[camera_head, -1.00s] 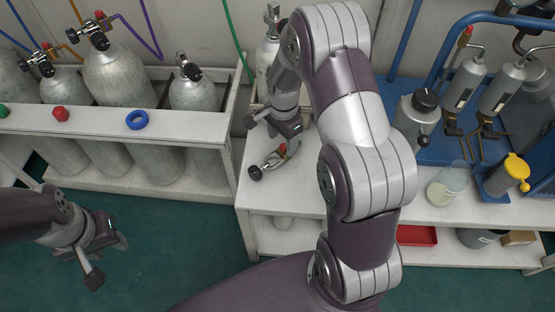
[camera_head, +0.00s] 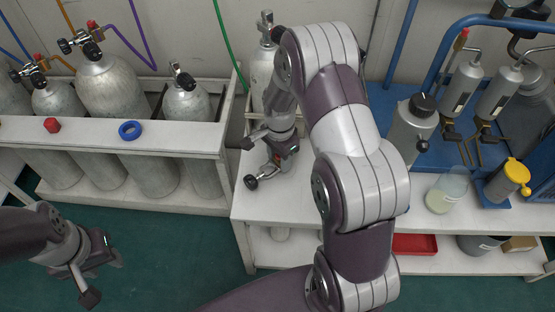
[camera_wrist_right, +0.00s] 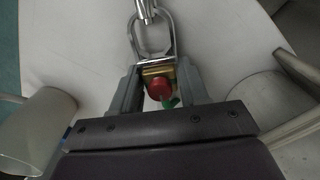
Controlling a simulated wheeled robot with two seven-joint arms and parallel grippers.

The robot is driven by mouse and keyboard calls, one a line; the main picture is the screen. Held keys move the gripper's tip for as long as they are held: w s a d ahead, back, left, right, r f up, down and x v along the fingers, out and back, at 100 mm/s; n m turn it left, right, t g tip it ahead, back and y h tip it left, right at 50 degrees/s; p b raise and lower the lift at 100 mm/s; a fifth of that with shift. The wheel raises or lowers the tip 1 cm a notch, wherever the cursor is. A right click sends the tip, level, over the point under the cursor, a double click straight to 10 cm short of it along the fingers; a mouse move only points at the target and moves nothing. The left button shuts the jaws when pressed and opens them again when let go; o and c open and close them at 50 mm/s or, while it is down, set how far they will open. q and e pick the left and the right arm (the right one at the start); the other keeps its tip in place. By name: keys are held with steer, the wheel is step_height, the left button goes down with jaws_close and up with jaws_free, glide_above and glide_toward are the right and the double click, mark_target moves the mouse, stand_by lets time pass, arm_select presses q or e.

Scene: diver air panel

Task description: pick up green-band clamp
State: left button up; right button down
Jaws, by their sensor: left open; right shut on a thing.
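The clamp is a metal yoke (camera_wrist_right: 152,38) with a brass block and a red cap (camera_wrist_right: 160,88). A small green piece (camera_wrist_right: 170,103) shows beside the cap. In the head view its black knob (camera_head: 251,182) sticks out below my right gripper (camera_head: 279,152), low over the white bench. My right gripper in the wrist view (camera_wrist_right: 157,80) is shut on the clamp, one finger each side of the brass block. I cannot tell if the clamp touches the bench. My left gripper (camera_head: 104,276) is open and empty over the green floor at lower left.
One cylinder (camera_head: 263,70) stands behind my right gripper. At right are a beaker (camera_head: 447,190) and a yellow-topped container (camera_head: 507,178).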

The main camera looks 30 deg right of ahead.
step_height(320, 180, up, 4)
steer(key=shift+r+p, duration=0.25)
steer(key=shift+p, duration=0.7)
steer(key=s+d+r+p, duration=0.1)
steer(key=s+r+p, duration=0.2)
steer(key=s+r, duration=0.3)
steer(key=shift+s+d, duration=0.4)
steer(key=shift+s, duration=2.35)
